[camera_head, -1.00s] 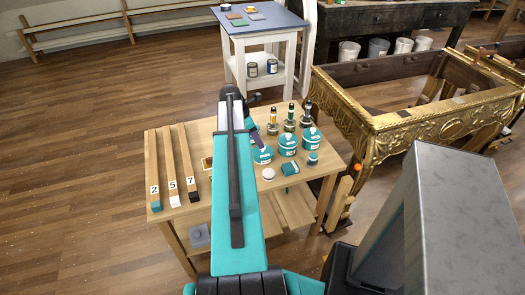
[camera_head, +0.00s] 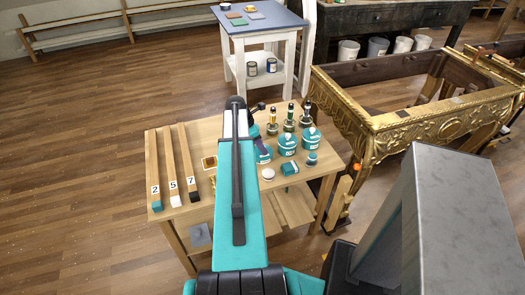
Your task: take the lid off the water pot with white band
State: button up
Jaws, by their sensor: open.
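My gripper (camera_head: 259,145) is open, at the left pot, and partly hidden behind my teal arm. I cannot tell whether it touches that pot.
Behind the pots stand several dark-necked bottles (camera_head: 289,118). Numbered wooden strips (camera_head: 171,165) lie at left. A gilt console (camera_head: 400,130) stands close on the right.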

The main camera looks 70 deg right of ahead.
grip_shut()
jog(key=shift+r, duration=0.2)
jog(key=shift+r+b, duration=0.35)
jog(key=shift+r, duration=0.75)
jog(key=s+a+r+b, duration=0.1)
jog(key=a+r+b, duration=0.1)
jog(key=a, duration=1.4)
jog(key=shift+r+b, duration=0.25)
jog(key=shift+b, duration=0.1)
